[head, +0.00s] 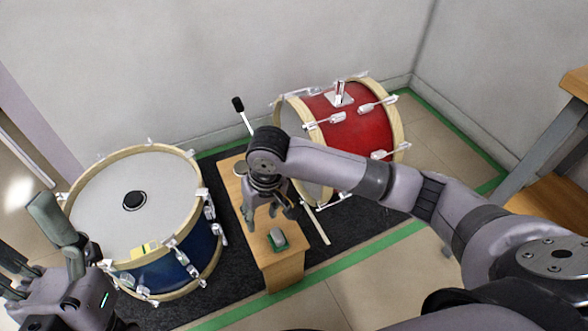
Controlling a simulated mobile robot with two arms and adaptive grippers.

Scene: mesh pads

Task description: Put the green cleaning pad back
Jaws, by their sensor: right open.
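The green cleaning pad (279,249), with a grey block on top, lies on the near part of a narrow wooden stand (283,271) between two drums. My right gripper (270,217) is over the stand, pointing down with its fingers apart and empty. In the picture it is just above the pad, on the stand's far side of it; the exact height gap is hard to tell. My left gripper (38,246) is at the lower left edge beside the blue drum, fingers spread, with nothing seen between them.
A blue drum (125,190) with a yellow item (145,250) on its near rim stands left. A red drum (350,121) lies on its side at the back right. A dark mat (240,270) is underneath. A wooden table (574,85) is at the right edge.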

